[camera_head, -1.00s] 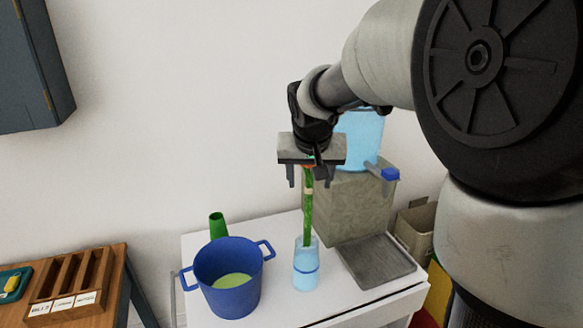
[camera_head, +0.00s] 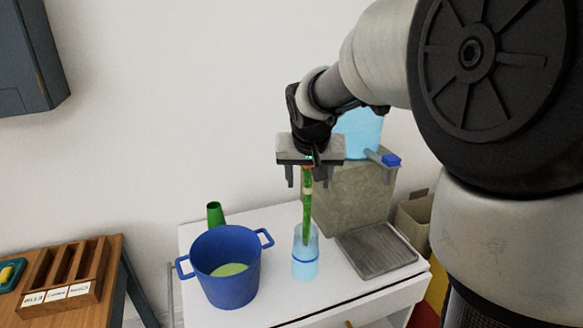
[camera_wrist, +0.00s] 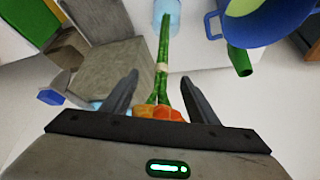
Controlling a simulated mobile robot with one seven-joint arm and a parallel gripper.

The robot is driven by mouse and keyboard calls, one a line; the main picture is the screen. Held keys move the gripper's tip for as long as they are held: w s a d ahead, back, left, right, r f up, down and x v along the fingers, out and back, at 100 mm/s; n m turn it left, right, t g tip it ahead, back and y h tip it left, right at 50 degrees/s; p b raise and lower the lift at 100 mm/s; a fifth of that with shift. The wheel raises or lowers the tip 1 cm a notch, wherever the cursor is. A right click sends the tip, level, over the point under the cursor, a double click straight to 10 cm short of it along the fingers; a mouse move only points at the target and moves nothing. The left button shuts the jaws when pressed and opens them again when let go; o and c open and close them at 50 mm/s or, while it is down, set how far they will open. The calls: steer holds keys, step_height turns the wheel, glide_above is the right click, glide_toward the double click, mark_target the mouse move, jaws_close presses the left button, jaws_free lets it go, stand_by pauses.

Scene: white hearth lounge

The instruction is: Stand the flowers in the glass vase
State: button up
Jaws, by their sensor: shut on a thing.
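The flowers are a green stem bundle (camera_head: 307,208) with a pale band and orange heads. The orange heads (camera_wrist: 160,113) sit close to the palm in the wrist view. My gripper (camera_head: 307,180) points down and is shut on the flowers, holding them nearly upright. The glass vase (camera_head: 305,265) is a clear blue cylinder with a darker blue ring, upright on the white table below my gripper. The lower stem end shows within the vase's upper part. Whether it touches the bottom I cannot tell. The vase is partly cut off in the wrist view (camera_wrist: 167,12).
A blue pot (camera_head: 228,285) with green contents stands close left of the vase on the white table (camera_head: 285,312). A green bottle-like thing (camera_head: 215,214) is behind it. A stone-like block (camera_head: 355,200) bearing a blue container (camera_head: 359,133) and a grey tray (camera_head: 377,254) are right.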

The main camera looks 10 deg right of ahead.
mark_target(308, 193)
steer(key=shift+f+b, duration=2)
steer(key=shift+f, duration=0.5)
steer(key=o, duration=1.5)
steer(key=p+v, duration=0.3)
steer(key=v, duration=1.4)
steer(key=shift+s+r, duration=0.2)
